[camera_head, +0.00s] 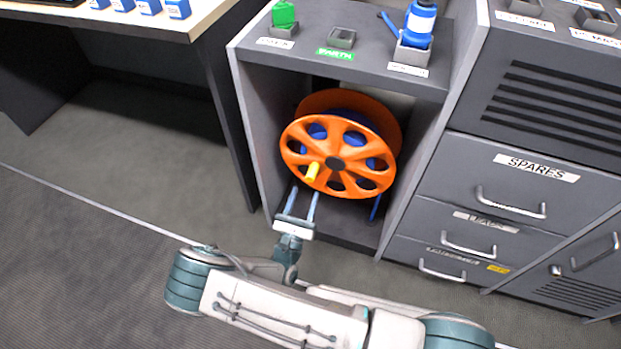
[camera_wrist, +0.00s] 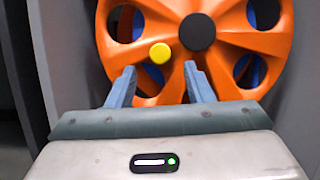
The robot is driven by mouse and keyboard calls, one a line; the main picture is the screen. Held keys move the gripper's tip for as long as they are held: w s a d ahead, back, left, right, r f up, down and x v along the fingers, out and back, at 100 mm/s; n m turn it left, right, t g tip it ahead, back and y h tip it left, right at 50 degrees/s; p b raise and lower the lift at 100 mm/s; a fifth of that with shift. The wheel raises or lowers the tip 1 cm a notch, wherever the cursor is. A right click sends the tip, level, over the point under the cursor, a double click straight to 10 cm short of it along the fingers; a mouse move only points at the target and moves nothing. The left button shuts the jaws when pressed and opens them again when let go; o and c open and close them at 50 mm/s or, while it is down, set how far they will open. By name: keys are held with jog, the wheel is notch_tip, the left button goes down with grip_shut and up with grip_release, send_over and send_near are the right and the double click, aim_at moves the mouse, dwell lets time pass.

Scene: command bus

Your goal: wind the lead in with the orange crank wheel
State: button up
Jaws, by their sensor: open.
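The orange crank wheel (camera_head: 349,152) stands upright on a reel inside an open grey cubby, with a dark hub and a yellow crank knob (camera_head: 312,172) at its lower left. A blue lead (camera_head: 376,207) hangs down at the reel's lower right, and blue shows through the wheel's holes. My gripper (camera_head: 304,191) is open and empty, just below and in front of the knob. In the wrist view the wheel (camera_wrist: 225,35) fills the top, and the yellow knob (camera_wrist: 160,53) shows above and between the two fingers (camera_wrist: 160,75). I cannot tell the exact gap.
The cubby's side walls (camera_head: 262,130) stand close on both sides. A green plug and a blue connector (camera_head: 419,22) sit in sockets on top. Grey drawers (camera_head: 520,180) with handles stand to the right, and a desk with blue boxes (camera_head: 178,8) at upper left. Floor is clear at left.

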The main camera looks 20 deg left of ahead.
aim_at(309, 181)
jog(key=b+x, duration=0.1)
jog(key=x, duration=0.5)
jog(key=shift+w+r, duration=0.15)
jog(key=shift+w, duration=0.2)
grip_shut()
